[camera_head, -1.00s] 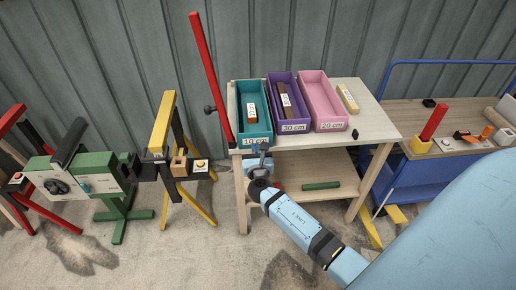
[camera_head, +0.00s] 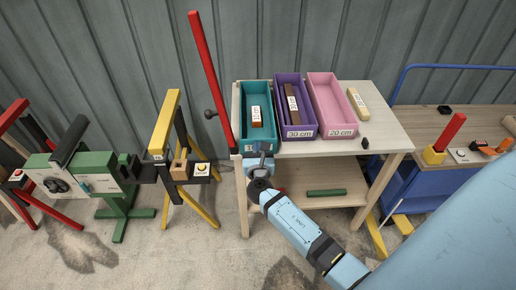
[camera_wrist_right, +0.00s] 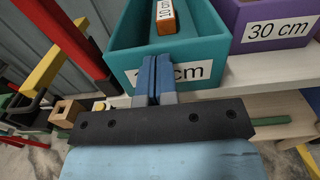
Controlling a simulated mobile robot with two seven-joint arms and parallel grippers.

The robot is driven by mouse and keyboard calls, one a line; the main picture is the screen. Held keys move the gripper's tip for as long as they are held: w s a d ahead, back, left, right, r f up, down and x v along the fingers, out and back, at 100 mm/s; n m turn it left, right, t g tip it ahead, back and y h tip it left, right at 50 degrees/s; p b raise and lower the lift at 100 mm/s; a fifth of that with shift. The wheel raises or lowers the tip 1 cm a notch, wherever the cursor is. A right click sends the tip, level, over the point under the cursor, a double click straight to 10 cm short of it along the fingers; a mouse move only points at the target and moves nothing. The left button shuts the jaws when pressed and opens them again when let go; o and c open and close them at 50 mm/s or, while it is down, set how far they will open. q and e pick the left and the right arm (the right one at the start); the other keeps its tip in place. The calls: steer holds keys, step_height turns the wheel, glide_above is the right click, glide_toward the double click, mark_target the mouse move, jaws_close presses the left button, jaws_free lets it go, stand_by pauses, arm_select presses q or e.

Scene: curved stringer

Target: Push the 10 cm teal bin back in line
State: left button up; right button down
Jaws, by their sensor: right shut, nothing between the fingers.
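The teal bin (camera_head: 244,105) stands at the left end of the table's row of bins, with an orange-brown block (camera_head: 256,117) inside. Its front sits nearer to me than the front of the purple 30 cm bin (camera_head: 300,131) beside it. My right gripper (camera_head: 262,149) is shut and empty at the teal bin's front. In the right wrist view, its closed fingers (camera_wrist_right: 154,62) stand before the teal bin's front wall (camera_wrist_right: 125,66) and cover part of its label. I cannot tell if they touch. My left gripper is not in view.
The pink 20 cm bin (camera_head: 338,108) stands right of the purple one. A pale block (camera_head: 357,102) and a small black piece (camera_head: 364,143) lie on the wooden table (camera_head: 385,132). A red post (camera_head: 211,80) rises at the table's left edge. A green bar lies on the lower shelf.

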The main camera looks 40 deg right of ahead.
mark_target(256, 135)
steer(key=x, duration=0.6)
steer(key=shift+w+d, duration=0.15)
steer(key=shift+w, duration=0.05)
steer(key=shift+d+r, duration=0.15)
steer(key=shift+r, duration=0.15)
steer(key=shift+w, duration=0.1)
steer(key=shift+d+r, duration=0.1)
steer(key=shift+r, duration=0.05)
